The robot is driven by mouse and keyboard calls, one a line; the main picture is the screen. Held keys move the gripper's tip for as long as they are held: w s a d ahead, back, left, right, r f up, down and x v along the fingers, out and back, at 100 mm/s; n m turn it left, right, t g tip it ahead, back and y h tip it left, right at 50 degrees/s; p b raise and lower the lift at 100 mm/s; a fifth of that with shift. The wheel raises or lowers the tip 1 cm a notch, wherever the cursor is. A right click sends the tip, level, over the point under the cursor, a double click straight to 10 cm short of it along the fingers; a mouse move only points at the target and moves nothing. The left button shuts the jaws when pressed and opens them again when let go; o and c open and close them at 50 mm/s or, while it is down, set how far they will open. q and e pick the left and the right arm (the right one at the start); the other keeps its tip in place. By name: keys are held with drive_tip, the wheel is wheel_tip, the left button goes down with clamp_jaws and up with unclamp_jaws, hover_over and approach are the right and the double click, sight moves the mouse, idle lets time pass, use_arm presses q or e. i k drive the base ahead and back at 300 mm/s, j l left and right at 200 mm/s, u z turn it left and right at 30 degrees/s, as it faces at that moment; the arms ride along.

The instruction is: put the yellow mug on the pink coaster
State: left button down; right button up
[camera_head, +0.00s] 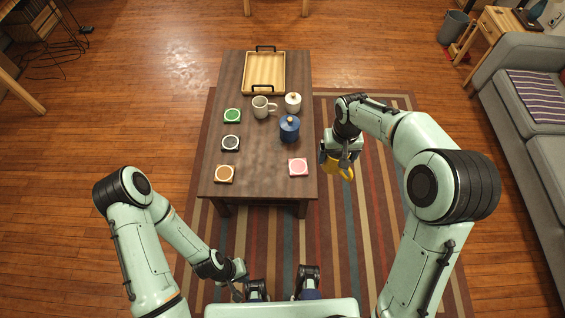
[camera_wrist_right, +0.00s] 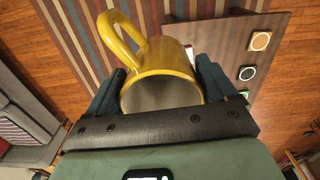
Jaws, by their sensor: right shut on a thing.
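The yellow mug (camera_head: 346,172) is held by my right gripper (camera_head: 341,158), off the right side of the table and over the striped rug. In the right wrist view the mug (camera_wrist_right: 165,62) sits between the two fingers, with its handle toward the upper left. The pink coaster (camera_head: 298,167) lies at the near right corner of the table, bare, to the left of the held mug. My left gripper (camera_head: 237,287) is low in front of the table's near edge, away from the objects; its fingers are too small to judge.
The wooden table (camera_head: 262,180) also bears green (camera_head: 232,115), dark (camera_head: 230,143) and orange (camera_head: 224,173) coasters on the left. A blue lidded pot (camera_head: 289,130), a white lidded jar (camera_head: 293,103) and a pale mug (camera_head: 261,108) stand behind. A tray (camera_head: 264,73) lies at the far end.

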sight(298, 161)
drive_tip(key=l+u, duration=0.2)
drive_tip(key=u, duration=0.15)
drive_tip(key=i+l+u, duration=0.1)
drive_tip(key=l+u, duration=0.35)
drive_tip(key=u, duration=0.25)
drive_tip(key=l+u, duration=0.5)
drive_tip(key=l, duration=0.15)
drive_tip(key=k, duration=0.05)
